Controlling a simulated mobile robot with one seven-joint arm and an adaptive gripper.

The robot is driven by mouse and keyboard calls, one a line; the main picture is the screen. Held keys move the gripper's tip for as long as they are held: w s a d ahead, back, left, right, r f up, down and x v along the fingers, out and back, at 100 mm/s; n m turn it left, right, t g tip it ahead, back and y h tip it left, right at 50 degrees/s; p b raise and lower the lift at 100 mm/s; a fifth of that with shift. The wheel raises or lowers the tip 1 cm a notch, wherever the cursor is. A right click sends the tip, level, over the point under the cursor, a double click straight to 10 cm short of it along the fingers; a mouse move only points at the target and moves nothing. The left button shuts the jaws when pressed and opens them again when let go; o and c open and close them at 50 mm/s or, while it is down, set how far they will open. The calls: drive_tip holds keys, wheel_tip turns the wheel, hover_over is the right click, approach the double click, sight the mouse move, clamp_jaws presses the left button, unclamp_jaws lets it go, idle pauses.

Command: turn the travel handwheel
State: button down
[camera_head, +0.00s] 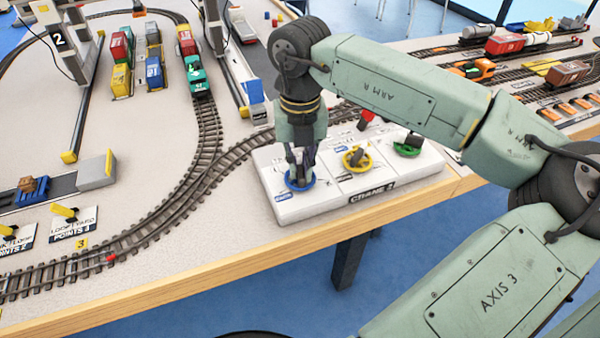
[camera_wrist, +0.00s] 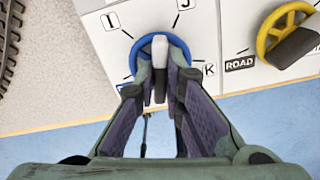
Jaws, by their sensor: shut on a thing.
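The blue handwheel (camera_head: 300,181) sits on the left part of the white CRANE 2 panel (camera_head: 340,190). It also shows in the wrist view (camera_wrist: 180,43), with letters such as I, J and K around it. My gripper (camera_head: 299,172) reaches down onto it from above. In the wrist view my gripper (camera_wrist: 160,85) has its fingers on either side of the wheel's grey handle (camera_wrist: 160,58) and is shut on it. The fingers hide the lower part of the wheel. I cannot tell from the labels which wheel is the travel one.
A yellow handwheel (camera_head: 357,160) and a green handwheel (camera_head: 407,150) stand to the right on the same panel, with a red knob (camera_head: 367,118) behind. Railway track (camera_head: 190,190) runs left of the panel. The table's wooden edge (camera_head: 240,255) lies in front.

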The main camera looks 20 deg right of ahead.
sight(300, 168)
drive_tip(key=n+b, duration=0.3)
drive_tip(key=n, duration=0.2)
drive_tip(key=shift+f+b, duration=0.15)
drive_tip(key=shift+b, duration=0.15)
drive_tip(key=shift+n+b, duration=0.8)
drive_tip(key=shift+n, duration=1.5)
drive_tip(key=shift+r, duration=0.2)
drive_tip(key=c, duration=1.7)
unclamp_jaws()
wheel_tip(300, 168, up, 12)
